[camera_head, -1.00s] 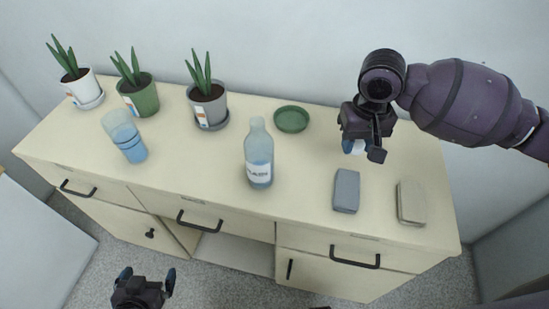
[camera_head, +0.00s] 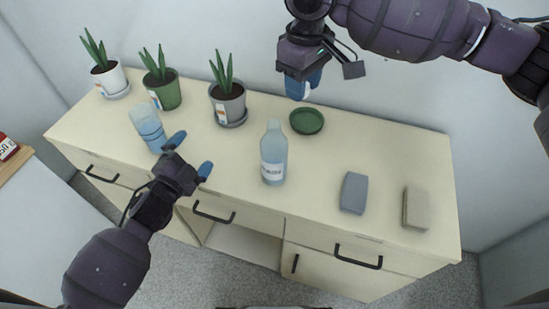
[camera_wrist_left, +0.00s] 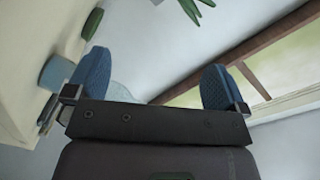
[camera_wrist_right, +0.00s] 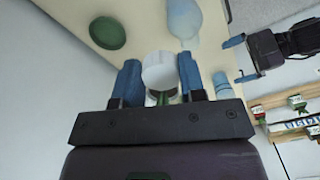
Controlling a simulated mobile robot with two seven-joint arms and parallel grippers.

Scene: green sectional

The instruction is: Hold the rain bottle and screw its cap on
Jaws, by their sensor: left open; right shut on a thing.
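The rain bottle (camera_head: 273,155) is clear with a white label and stands upright on the cabinet top. It also shows in the right wrist view (camera_wrist_right: 184,20). My right gripper (camera_head: 303,86) is shut on a white cap (camera_wrist_right: 159,72) and holds it above the back of the cabinet, up and to the right of the bottle in the head view. My left gripper (camera_head: 190,155) is open and empty. It is left of the bottle, near the front of the cabinet and the water glass, with its blue fingertips apart (camera_wrist_left: 155,85).
A glass of water (camera_head: 148,128) stands left of the bottle. Potted plants (camera_head: 228,100) line the back left. A green saucer (camera_head: 306,121) lies behind the bottle. A blue-grey block (camera_head: 354,192) and a beige block (camera_head: 416,208) lie right. The cabinet top (camera_head: 390,150) is clear behind them.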

